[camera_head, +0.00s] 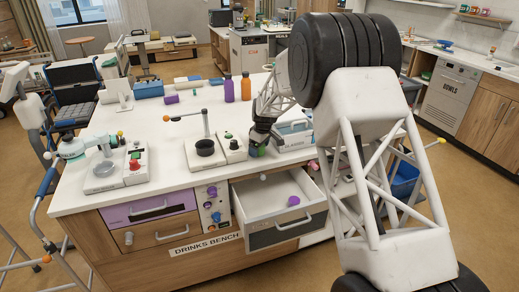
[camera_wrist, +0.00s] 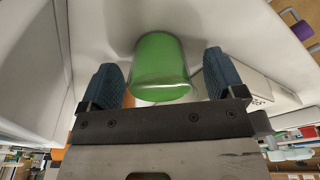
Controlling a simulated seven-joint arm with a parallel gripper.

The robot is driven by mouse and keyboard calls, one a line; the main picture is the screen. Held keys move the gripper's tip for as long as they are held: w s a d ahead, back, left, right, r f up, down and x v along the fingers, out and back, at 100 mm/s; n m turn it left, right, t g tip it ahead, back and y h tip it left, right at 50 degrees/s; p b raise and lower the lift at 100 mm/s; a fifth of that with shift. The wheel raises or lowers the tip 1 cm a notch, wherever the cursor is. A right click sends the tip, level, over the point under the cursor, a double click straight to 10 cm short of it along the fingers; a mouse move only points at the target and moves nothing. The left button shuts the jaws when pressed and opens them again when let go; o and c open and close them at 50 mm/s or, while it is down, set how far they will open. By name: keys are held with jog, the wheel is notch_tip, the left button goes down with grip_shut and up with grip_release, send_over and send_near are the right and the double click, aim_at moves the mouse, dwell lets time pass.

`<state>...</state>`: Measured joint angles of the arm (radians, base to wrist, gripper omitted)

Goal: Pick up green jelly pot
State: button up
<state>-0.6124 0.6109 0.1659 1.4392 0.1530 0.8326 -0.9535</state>
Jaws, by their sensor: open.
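The green jelly pot (camera_wrist: 160,60) is a small translucent green cup in the wrist view. It stands on the white bench top (camera_head: 160,120). My gripper (camera_wrist: 160,82) is open, with one blue-grey finger on each side of the pot and a visible gap on both sides. In the head view my gripper (camera_head: 257,143) is low over the bench near its front edge, and the green of the pot shows just under it. The gripper hides most of the pot there.
An open drawer (camera_head: 262,215) juts out below the gripper, with a purple item (camera_head: 294,201) inside. A grey-blue container (camera_head: 294,134) stands close on the right. Purple (camera_head: 229,90) and orange (camera_head: 246,86) bottles stand behind.

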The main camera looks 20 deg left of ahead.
jog(key=shift+c, duration=0.3)
jog(key=c, duration=0.9)
jog(key=shift+r, duration=0.1)
jog(key=shift+r, duration=0.85)
jog(key=shift+s+d+r, duration=0.1)
jog(key=shift+r, duration=0.8)
jog(key=s+d+r, duration=0.1)
jog(key=s+d, duration=0.8)
jog(key=s, duration=0.3)
jog(key=shift+s+r, duration=0.15)
jog(key=shift+s, duration=0.25)
jog(key=shift+d, duration=0.1)
